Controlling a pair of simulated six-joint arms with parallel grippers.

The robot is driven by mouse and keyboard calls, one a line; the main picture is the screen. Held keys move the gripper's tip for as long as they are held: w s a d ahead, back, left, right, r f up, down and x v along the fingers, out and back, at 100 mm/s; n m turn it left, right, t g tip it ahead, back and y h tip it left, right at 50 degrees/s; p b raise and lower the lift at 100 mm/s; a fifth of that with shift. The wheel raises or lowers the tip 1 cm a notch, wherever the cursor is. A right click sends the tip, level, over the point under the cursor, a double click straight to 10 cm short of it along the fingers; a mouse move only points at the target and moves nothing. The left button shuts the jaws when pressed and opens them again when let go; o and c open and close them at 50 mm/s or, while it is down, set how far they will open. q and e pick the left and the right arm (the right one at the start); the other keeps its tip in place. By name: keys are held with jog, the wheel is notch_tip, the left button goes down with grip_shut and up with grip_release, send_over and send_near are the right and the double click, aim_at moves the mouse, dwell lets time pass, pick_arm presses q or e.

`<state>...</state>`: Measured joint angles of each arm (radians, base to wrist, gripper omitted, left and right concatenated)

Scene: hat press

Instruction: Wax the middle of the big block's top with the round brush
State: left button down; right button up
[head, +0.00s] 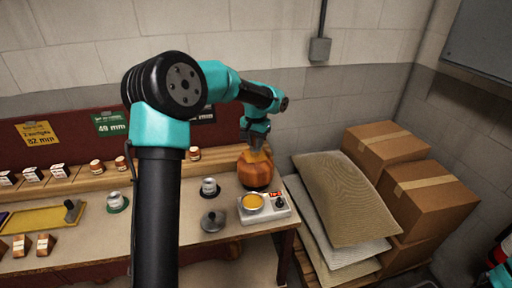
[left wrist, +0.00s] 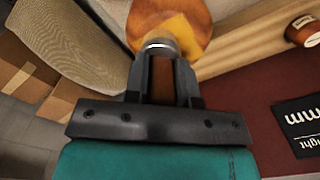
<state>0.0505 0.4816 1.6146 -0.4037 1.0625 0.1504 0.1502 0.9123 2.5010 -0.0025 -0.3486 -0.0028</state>
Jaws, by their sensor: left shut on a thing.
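The big block (head: 255,174) is a rounded orange-brown wooden form at the right end of the bench, and its top shows in the left wrist view (left wrist: 160,12). My left gripper (head: 257,136) is above the block, shut on the round brush. The brush's brown handle (left wrist: 162,80) lies between the fingers, with a bright metal collar (left wrist: 160,45) beyond them. A yellow patch (left wrist: 181,36) shows past the collar at the block's top; bristles and wax cannot be told apart, nor whether they touch. My right gripper is out of view.
A pan of yellow wax (head: 252,202) sits on a white heater (head: 279,212) in front of the block. A dark lidded-looking piece (head: 213,221) and a small metal tin (head: 209,187) stand left of it. Sacks (head: 346,197) and cartons (head: 388,147) lie to the right.

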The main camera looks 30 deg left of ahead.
pick_arm(q)
jog(key=shift+r, duration=1.85)
